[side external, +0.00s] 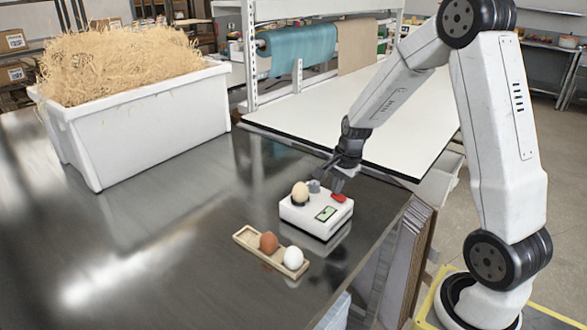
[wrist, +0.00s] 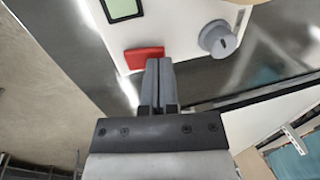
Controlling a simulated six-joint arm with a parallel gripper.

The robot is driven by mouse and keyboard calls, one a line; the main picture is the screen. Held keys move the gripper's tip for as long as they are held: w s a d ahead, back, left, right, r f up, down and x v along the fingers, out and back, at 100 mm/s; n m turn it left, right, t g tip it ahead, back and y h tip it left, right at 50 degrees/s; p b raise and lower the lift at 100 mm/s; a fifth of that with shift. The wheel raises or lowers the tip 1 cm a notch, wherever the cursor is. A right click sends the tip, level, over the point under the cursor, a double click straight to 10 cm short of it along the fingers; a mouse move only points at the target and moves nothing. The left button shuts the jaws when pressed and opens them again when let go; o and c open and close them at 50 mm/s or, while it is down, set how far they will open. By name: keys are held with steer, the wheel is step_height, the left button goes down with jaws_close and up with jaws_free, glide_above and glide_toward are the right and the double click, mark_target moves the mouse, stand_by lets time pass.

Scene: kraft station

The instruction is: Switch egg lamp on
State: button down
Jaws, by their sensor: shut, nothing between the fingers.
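My gripper (side external: 336,188) is shut and empty, pointing down over the box beside the switch. I cannot tell whether it touches the switch or whether the lamp is lit.
A wooden holder (side external: 246,238) with a brown egg (side external: 268,242) and a white egg (side external: 293,258) lies in front of the lamp. A white tub (side external: 150,120) of straw stands at the back left. The table is clear at left; its edge is close on the lamp's right.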

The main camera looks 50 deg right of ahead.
steer(key=shift+w+a+f+g, duration=0.1)
steer(key=shift+w+f+g, duration=0.05)
steer(key=shift+f+g, duration=0.15)
steer(key=shift+s, duration=0.25)
steer(key=shift+s+r, duration=0.15)
steer(key=shift+s, duration=0.45)
steer(key=shift+r, duration=0.15)
stand_by(0.4)
step_height(320, 180, up, 14)
steer(key=s, duration=0.3)
steer(key=shift+f, duration=0.2)
stand_by(0.4)
